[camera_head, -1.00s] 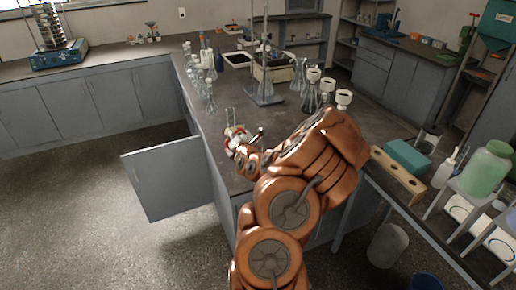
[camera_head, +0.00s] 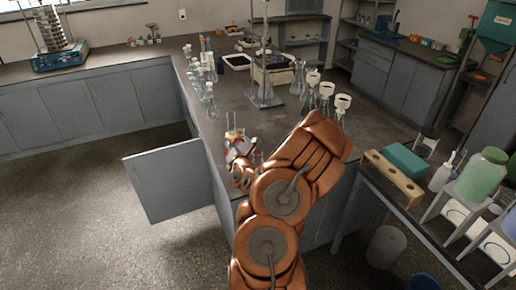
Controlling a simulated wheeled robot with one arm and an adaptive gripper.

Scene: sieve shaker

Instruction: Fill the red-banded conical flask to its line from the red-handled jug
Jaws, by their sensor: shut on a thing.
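My orange arm reaches over the island bench, and my gripper (camera_head: 238,147) is low over the bench's near left part, shut. A clear glass vessel (camera_head: 235,131) with a yellowish tint stands up just beyond the jaws. A small patch of red shows at the gripper, but I cannot tell whether it is the jug's red handle or the flask's red band. My wrist hides much of this spot. I cannot make out the fill line or the liquid level.
Several clear flasks and bottles (camera_head: 209,92) stand along the bench's left edge. Flasks with white tops (camera_head: 326,92) and a metal stand (camera_head: 263,60) are farther back. A cabinet door (camera_head: 169,181) hangs open at left. A wooden rack (camera_head: 393,178) is at right.

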